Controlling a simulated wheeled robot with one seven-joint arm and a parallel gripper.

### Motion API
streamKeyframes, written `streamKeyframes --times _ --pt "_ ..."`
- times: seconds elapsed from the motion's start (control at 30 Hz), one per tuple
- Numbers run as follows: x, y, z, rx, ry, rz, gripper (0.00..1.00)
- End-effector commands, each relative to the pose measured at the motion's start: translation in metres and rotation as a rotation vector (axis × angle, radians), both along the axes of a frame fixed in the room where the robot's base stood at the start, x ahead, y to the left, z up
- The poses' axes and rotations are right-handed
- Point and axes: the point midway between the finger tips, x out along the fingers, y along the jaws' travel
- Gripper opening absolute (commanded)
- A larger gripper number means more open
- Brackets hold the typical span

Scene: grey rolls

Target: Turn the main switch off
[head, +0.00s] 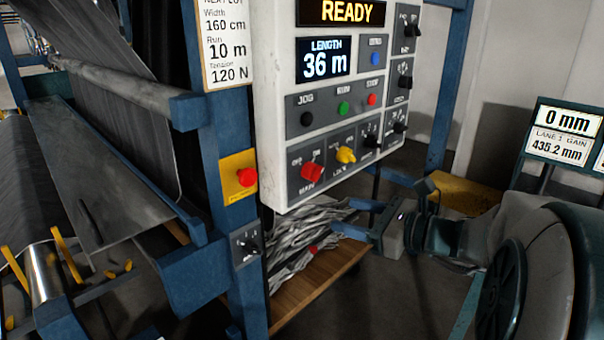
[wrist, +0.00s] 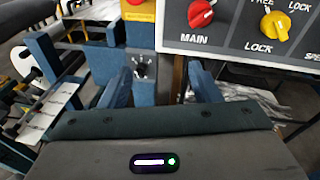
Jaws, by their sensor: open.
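The main switch (head: 312,172) is a red rotary knob at the lower left of the grey control panel (head: 280,100), above the label MAIN. It also shows at the top of the wrist view (wrist: 201,14), cut by the edge, its pale pointer mark tilted to the upper right. The small position labels around it are hard to read. My gripper (head: 342,215) is open and empty, below and to the right of the switch, apart from the panel. In the wrist view its two blue fingers (wrist: 162,78) stand apart, below the panel's lower edge.
A yellow lock knob (head: 346,155) sits right of the main switch. Jog, run and stop buttons (head: 343,107) are above. A red emergency button (head: 247,177) and small black switch (head: 245,245) are on the blue post. Grey scraps (head: 300,235) lie on a wooden board below.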

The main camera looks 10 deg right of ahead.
Motion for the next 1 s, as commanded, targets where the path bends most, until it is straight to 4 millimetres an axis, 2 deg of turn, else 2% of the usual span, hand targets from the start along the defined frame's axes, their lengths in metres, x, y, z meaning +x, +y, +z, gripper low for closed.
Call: streamKeyframes --times 0.03,0.13,0.3,0.47,0.8,1.0 --pt "0.006 -0.014 0.006 0.061 -0.004 -0.049 0.57" --pt "0.013 -0.032 0.017 0.150 -0.017 -0.113 0.57" --pt "0.021 -0.039 0.023 0.201 -0.026 -0.146 0.57" --pt "0.040 -0.024 0.024 0.201 -0.024 -0.142 0.57" --pt "0.098 0.019 0.024 0.199 -0.025 -0.141 0.57" --pt "0.120 0.034 0.023 0.198 -0.025 -0.143 0.57"
